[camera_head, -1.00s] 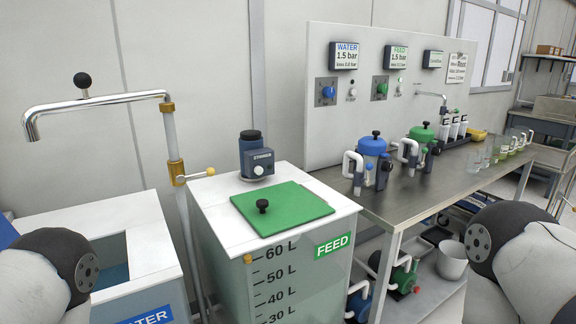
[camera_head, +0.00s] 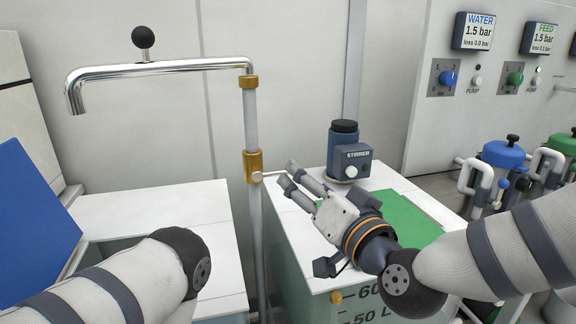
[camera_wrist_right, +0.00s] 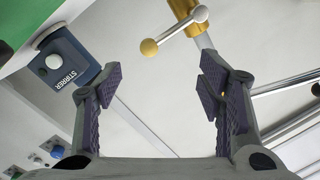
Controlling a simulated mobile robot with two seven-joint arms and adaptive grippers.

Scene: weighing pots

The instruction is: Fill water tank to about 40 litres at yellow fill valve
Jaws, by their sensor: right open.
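The yellow fill valve (camera_head: 254,166) is a brass body on the upright pipe, with a thin lever pointing right. Its yellow knob (camera_wrist_right: 149,47) shows in the right wrist view, apart from the fingers and roughly in line with the gap between them. In the head view the lever's end is hidden behind my fingers. My right gripper (camera_head: 288,174) is open and empty, just right of the valve; its fingers also frame the right wrist view (camera_wrist_right: 158,82). The water tank (camera_head: 150,215) stands at left with a white top. Its water level is not visible. My left gripper is out of view.
A chrome spout (camera_head: 160,68) with a black knob reaches left above the water tank. A blue panel (camera_head: 35,225) stands at far left. The stirrer (camera_head: 344,150) and green lid (camera_head: 415,215) sit on the feed tank, close under my right arm. Pump pots stand at right.

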